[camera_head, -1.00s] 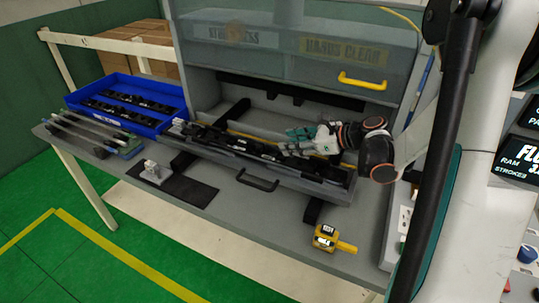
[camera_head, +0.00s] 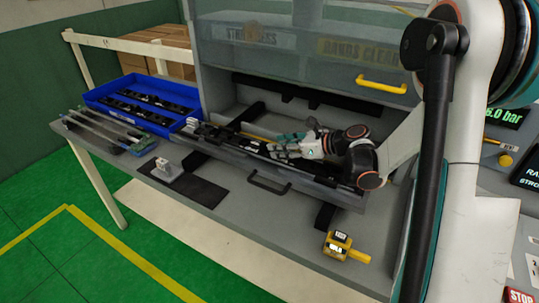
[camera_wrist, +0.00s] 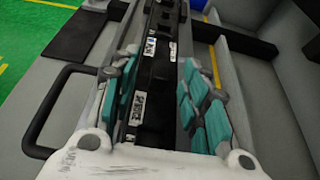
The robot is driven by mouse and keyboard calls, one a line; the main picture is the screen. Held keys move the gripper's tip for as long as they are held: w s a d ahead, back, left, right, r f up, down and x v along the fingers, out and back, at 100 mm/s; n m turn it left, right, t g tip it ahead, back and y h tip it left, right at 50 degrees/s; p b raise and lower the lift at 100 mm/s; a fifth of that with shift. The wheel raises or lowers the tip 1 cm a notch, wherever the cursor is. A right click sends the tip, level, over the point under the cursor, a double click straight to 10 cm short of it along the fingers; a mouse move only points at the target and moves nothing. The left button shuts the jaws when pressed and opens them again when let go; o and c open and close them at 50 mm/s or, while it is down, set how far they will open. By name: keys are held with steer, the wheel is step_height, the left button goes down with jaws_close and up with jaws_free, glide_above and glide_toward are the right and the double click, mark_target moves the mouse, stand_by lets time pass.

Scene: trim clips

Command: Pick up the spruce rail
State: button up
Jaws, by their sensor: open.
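In the head view my gripper (camera_head: 279,149) is low over the middle of the tray and hides part of the rail. Several thin grey rails (camera_head: 108,128) lie at the bench's left end.
A blue bin (camera_head: 171,125) with black parts stands at the back left. A press housing with a yellow handle (camera_head: 381,83) rises behind the tray. A black tray handle (camera_wrist: 52,105) juts out at the front. A yellow device (camera_head: 338,246) sits on the front right of the bench.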

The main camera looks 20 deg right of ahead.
steer(key=b+x, duration=0.1)
steer(key=x, duration=0.3)
steer(key=shift+w+d+r, duration=0.1)
steer(key=shift+r, duration=0.05)
steer(key=shift+c, duration=0.6)
jaws_close()
steer(key=shift+r, duration=0.15)
